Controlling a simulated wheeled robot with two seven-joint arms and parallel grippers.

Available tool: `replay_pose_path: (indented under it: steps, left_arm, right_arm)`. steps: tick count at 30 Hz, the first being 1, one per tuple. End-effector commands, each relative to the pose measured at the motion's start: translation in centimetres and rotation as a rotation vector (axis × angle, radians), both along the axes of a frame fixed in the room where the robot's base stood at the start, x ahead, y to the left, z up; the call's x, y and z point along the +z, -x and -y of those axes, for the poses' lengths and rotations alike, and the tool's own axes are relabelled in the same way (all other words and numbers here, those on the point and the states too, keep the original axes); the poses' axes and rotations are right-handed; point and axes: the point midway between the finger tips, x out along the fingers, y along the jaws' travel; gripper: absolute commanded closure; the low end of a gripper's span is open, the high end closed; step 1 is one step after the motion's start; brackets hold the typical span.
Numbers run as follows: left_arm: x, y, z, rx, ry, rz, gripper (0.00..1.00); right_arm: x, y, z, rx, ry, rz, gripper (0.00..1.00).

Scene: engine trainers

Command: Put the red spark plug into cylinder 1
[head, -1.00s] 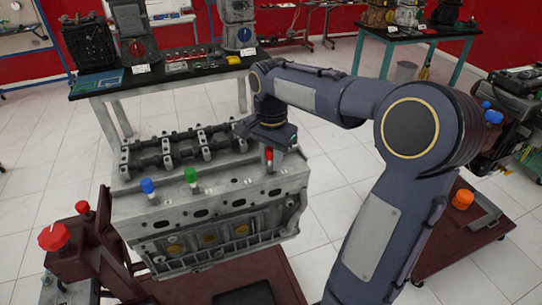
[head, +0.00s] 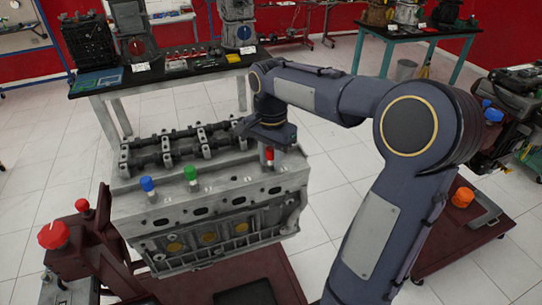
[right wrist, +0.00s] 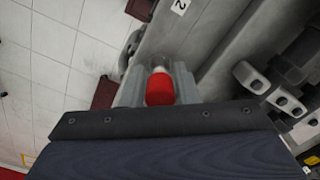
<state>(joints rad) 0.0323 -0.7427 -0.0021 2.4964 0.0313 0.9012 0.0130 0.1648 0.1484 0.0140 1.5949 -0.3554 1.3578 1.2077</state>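The red spark plug (head: 269,153) is upright at the right end of the engine's top face, just below my right gripper (head: 271,146). In the right wrist view the red cap (right wrist: 160,88) sits between the two grey fingers of my right gripper (right wrist: 159,84), which close against its sides. The engine block (head: 225,202) fills the middle of the head view. The plug's lower end is hidden, so I cannot tell how deep it sits in a hole. My left gripper is not in view.
A blue plug (head: 147,184) and a green plug (head: 190,174) stand along the same engine face, to the left. A dark camshaft row (head: 185,150) runs behind them. A red stand (head: 90,235) is at the left. A workbench (head: 165,84) stands behind.

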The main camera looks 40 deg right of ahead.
Motion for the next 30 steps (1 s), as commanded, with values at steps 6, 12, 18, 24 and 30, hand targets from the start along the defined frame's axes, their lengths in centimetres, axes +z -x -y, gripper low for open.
replay_pose_path:
  steps: [6, 12, 18, 24, 30]
  left_arm:
    - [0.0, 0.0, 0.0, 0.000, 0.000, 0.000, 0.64]
    - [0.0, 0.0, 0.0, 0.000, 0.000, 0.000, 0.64]
    - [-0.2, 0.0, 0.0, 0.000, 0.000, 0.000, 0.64]
    - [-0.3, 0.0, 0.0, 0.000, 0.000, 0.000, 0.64]
    - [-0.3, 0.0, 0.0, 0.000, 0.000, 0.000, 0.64]
  right_arm:
    - [0.0, 0.0, 0.0, 0.000, 0.000, 0.000, 0.53]
    - [0.1, 0.0, 0.0, 0.000, 0.000, 0.001, 0.53]
    - [2.4, -0.1, 0.0, 0.001, 0.001, 0.007, 0.53]
    - [5.8, -0.1, 0.0, 0.001, 0.001, 0.005, 0.53]
    - [7.6, -0.1, 0.0, 0.000, 0.000, 0.002, 0.53]
